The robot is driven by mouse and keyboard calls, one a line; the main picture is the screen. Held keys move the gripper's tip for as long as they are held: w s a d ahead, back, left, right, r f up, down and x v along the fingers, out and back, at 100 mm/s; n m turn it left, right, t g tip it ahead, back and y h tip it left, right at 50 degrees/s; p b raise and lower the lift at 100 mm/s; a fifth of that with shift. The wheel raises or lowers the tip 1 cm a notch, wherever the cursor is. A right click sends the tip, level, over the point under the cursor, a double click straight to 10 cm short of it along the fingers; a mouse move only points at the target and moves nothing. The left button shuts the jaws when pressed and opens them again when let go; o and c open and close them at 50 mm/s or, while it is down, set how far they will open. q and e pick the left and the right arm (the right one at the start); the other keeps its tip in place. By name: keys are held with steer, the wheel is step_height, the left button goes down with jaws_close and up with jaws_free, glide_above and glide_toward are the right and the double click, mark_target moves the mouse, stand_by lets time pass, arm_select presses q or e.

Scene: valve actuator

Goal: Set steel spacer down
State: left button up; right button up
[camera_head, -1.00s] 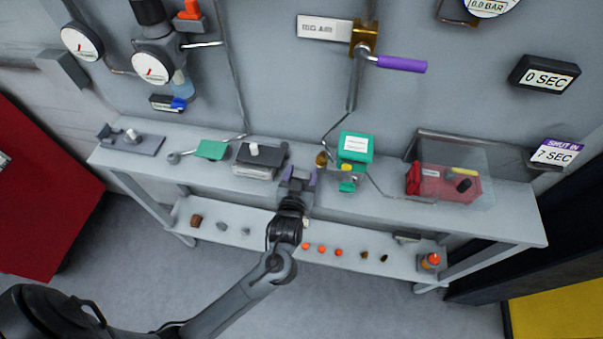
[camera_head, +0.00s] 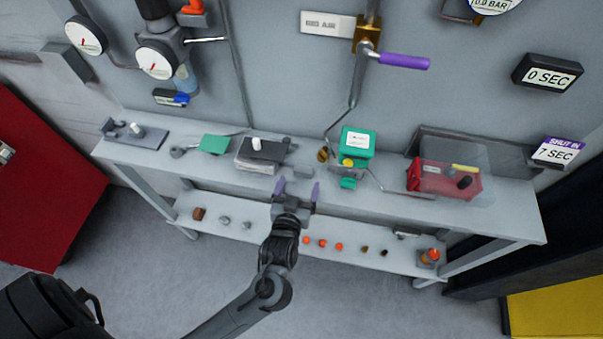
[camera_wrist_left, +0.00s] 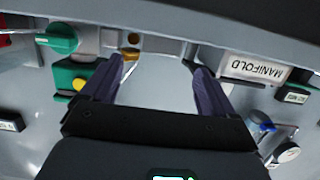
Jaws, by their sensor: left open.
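My left gripper (camera_head: 298,189) is open in the head view, its two purple fingers apart with nothing between them. It is over the front edge of the grey bench (camera_head: 390,207). A small grey block (camera_head: 303,172), which looks like the steel spacer, sits on the bench just beyond the fingertips, apart from them. It is right of the block marked MANIFOLD in the left wrist view (camera_wrist_left: 254,68) and left of the green unit (camera_head: 357,142). The open left fingers also show in the left wrist view (camera_wrist_left: 157,75). My right gripper is not in view.
A dark-topped block (camera_head: 258,153) and a green plate (camera_head: 214,145) lie to the left on the bench. A brass fitting (camera_head: 323,154) is near the green unit. The lower shelf (camera_head: 280,228) holds several small parts.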

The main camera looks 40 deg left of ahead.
arm_select(q)
steer(key=s+d+f+m+g+h, duration=0.3)
steer(key=s+d+m+g+h, duration=0.1)
steer(key=s, duration=0.5)
steer(key=g+h, duration=0.1)
steer(key=h, duration=0.1)
steer(key=shift+d+f+h, duration=0.15)
steer(key=shift+d+h, duration=0.1)
steer(key=shift+h, duration=0.05)
steer(key=s+g, duration=0.2)
steer(key=s, duration=0.1)
steer(key=s+a+m+g, duration=0.1)
steer(key=s+g, duration=0.1)
steer(key=s, duration=0.1)
steer(key=s+a+f+m+g, duration=0.1)
steer(key=s, duration=0.2)
steer(key=shift+s+a+g, duration=0.15)
steer(key=shift+s+g, duration=0.25)
steer(key=c, duration=0.4)
steer(key=shift+s+a+m, duration=0.1)
steer(key=shift+s+m, duration=0.2)
steer(key=shift+c, duration=0.9)
